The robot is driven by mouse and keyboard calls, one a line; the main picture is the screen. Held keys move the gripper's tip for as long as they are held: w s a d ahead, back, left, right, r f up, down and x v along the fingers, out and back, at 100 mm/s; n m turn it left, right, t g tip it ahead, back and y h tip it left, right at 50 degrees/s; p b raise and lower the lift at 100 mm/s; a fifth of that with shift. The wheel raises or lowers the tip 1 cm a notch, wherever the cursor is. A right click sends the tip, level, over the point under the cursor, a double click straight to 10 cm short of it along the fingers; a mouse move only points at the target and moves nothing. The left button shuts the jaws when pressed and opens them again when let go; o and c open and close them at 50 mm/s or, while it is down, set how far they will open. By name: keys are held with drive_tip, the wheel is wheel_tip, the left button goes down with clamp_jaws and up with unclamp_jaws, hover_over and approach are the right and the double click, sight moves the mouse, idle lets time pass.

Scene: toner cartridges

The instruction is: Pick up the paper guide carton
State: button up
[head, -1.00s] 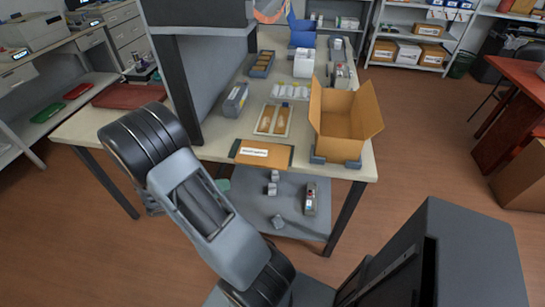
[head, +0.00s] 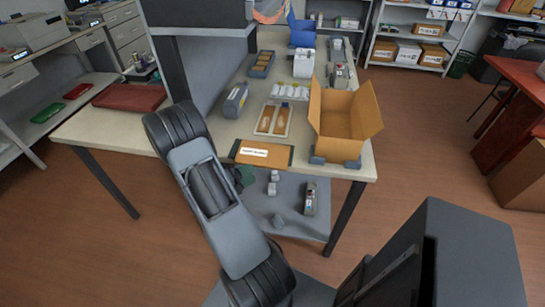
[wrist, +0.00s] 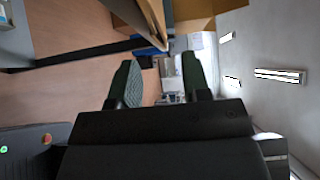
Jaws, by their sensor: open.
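A flat brown carton (head: 262,153) with a white label and dark ends lies at the front edge of the table. The label is too small to read for certain, but it appears to be the paper guide carton. My gripper (head: 243,176) is mostly hidden behind my arm in the head view, with a bit of dark green showing just below the carton. In the wrist view my gripper (wrist: 163,82) is open, with nothing between its green-padded fingers. A brown strip, apparently the carton (wrist: 152,14), shows at the top of that view, beyond the fingertips and apart from them.
An open cardboard box (head: 342,118) stands right of the carton on the table (head: 213,148). A tray (head: 273,118) with brown items lies behind the carton. Small grey items and a device (head: 310,198) sit on the lower shelf (head: 290,222). A dark upright stands at the left.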

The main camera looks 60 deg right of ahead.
sight(275, 161)
drive_tip(key=shift+x, duration=2.55)
drive_tip(key=shift+c, duration=0.4)
clamp_jaws()
